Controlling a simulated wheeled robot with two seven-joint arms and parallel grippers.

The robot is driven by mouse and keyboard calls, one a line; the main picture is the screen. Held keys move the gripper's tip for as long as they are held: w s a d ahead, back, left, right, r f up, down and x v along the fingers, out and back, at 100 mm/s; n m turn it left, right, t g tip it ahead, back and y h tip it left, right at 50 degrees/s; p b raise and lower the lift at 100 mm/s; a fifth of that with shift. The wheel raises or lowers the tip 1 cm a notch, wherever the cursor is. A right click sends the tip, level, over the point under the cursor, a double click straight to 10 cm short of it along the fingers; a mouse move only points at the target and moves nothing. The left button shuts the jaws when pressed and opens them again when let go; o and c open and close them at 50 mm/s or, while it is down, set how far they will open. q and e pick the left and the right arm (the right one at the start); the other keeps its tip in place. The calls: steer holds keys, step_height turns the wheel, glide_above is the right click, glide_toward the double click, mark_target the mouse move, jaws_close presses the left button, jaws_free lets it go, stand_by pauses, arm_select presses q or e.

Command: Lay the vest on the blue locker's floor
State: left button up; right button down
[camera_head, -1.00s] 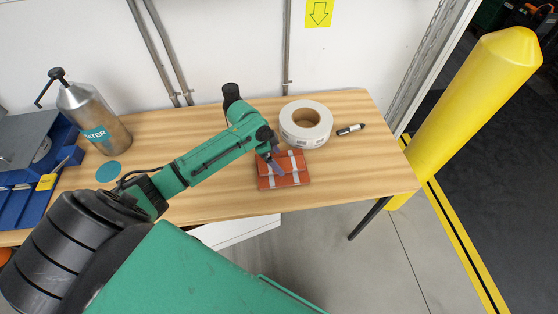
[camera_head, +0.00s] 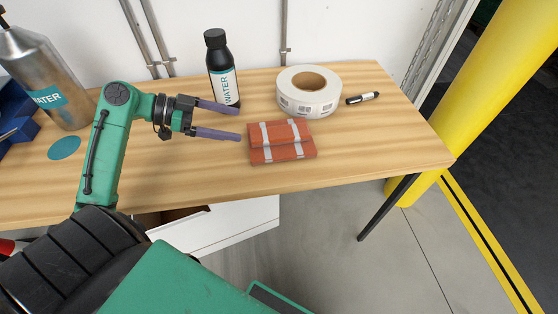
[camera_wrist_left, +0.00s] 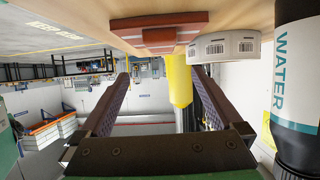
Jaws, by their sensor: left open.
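The vest (camera_head: 281,141) is a folded orange-red bundle with pale reflective bands, lying flat on the wooden table near its front edge. It also shows at the top of the left wrist view (camera_wrist_left: 158,32), where the picture is upside down. My left gripper (camera_head: 240,123) is open and empty, its two purple fingers pointing right, just left of the vest and apart from it. The fingers also show in the left wrist view (camera_wrist_left: 165,88). My right gripper is not in view. I see no blue locker that I can make out.
A black water bottle (camera_head: 221,68) stands behind my left gripper. A label roll (camera_head: 308,92) and a marker (camera_head: 362,98) lie behind and right of the vest. A metal water flask (camera_head: 45,80) stands at left. A yellow post (camera_head: 480,95) rises beyond the table's right end.

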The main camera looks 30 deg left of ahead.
mark_target(285, 131)
arm_select(q)
steer(key=shift+s+f, duration=0.1)
steer(key=x, duration=0.9)
steer(key=p+x, duration=0.1)
steer(key=x, duration=0.4)
steer(key=shift+w+r, duration=0.25)
steer(key=shift+w, duration=0.05)
steer(key=shift+r, duration=0.1)
jaws_close()
